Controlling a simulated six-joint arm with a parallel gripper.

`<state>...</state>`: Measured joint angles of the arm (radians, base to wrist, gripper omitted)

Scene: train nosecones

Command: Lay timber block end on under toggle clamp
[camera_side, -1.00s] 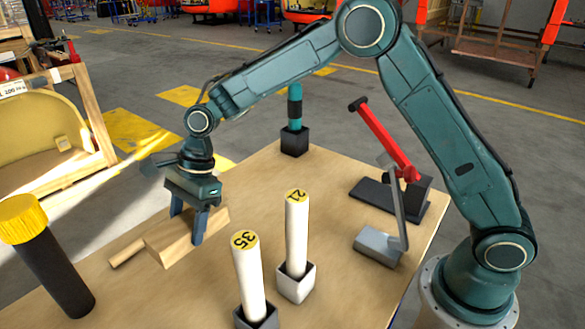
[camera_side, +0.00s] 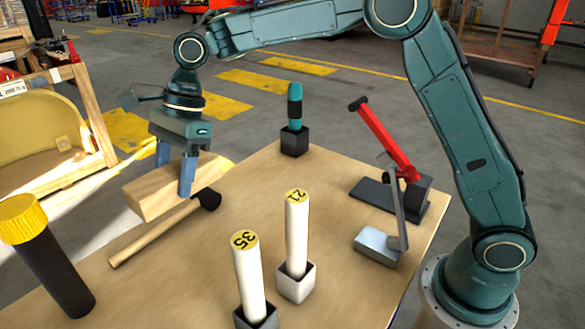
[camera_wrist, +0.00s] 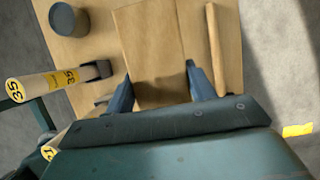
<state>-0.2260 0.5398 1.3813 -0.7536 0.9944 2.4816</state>
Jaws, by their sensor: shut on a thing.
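The timber block (camera_side: 160,192) is a pale rectangular wooden block, held level above the left part of the table in the side view. My gripper (camera_side: 174,182) is shut on it, with one blue finger on each side. In the wrist view the block (camera_wrist: 150,50) lies between the two fingers of my gripper (camera_wrist: 160,92) and reaches away from them. The toggle clamp (camera_side: 392,150) stands at the right of the table, with its red lever raised at a slant, a dark base plate and a grey metal block at its front. The clamp is well apart from my gripper.
A wooden-handled mallet (camera_side: 165,230) lies below the held block. Two white tubes, marked 35 (camera_side: 249,275) and 21 (camera_side: 296,235), stand in holders between block and clamp. A teal-handled tool (camera_side: 295,115) stands at the back; a black, yellow-capped cylinder (camera_side: 50,265) stands front left.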

